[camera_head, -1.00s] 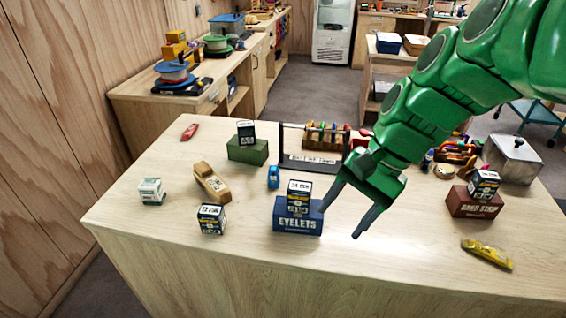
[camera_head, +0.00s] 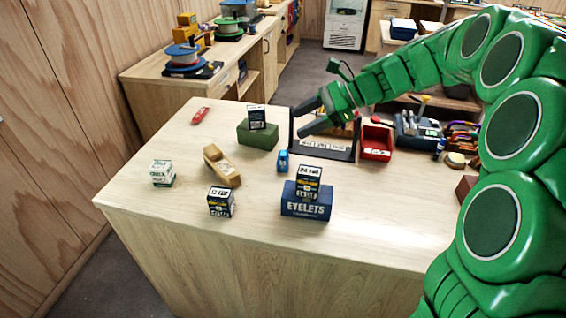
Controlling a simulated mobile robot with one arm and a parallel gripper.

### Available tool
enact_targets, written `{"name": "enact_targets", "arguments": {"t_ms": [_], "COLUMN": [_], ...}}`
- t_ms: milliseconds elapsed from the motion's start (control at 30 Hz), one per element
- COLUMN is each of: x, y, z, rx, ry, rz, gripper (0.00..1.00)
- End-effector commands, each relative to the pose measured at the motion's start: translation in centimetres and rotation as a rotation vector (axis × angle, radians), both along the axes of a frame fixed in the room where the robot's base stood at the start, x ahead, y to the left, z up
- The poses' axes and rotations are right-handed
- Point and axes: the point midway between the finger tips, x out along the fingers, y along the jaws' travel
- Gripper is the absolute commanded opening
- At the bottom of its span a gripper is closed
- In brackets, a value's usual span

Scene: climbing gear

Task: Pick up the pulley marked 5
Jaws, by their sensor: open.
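I cannot make out a pulley marked 5; no number 5 is readable in the head view. A small blue object (camera_head: 282,161) stands near the middle of the table, and I cannot tell what it is. Behind it is a dark rack (camera_head: 322,153) with a white label strip, partly hidden by my gripper. My gripper (camera_head: 299,121) is open and empty, its fingers pointing left above the rack's left part.
A blue EYELETS box (camera_head: 306,204) carries a small carton (camera_head: 308,183). A green box (camera_head: 258,137) also carries a carton (camera_head: 256,116). A tan wooden tool (camera_head: 222,166), a carton (camera_head: 221,202) and a red bin (camera_head: 377,143) stand around.

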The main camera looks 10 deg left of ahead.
Motion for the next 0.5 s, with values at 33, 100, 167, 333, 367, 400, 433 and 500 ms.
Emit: {"name": "enact_targets", "arguments": {"t_ms": [33, 100, 167, 333, 367, 400, 433, 500], "x": [1.2, 2.6, 3.6, 5.6, 5.9, 6.2, 6.5, 7.0], "y": [0.4, 0.8, 1.0, 1.6, 1.6, 1.7, 1.7, 1.9], "z": [-0.6, -0.7, -0.8, -1.4, -1.5, -1.6, -1.6, -1.8], "rx": [0.017, 0.037, 0.05, 0.082, 0.086, 0.091, 0.096, 0.105], "ry": [0.033, 0.066, 0.09, 0.146, 0.153, 0.164, 0.17, 0.185], "rz": [-0.025, -0.056, -0.079, -0.126, -0.133, -0.142, -0.147, -0.16], "gripper": [0.63, 0.63, 0.63, 0.63, 0.63, 0.63, 0.63, 0.63]}}
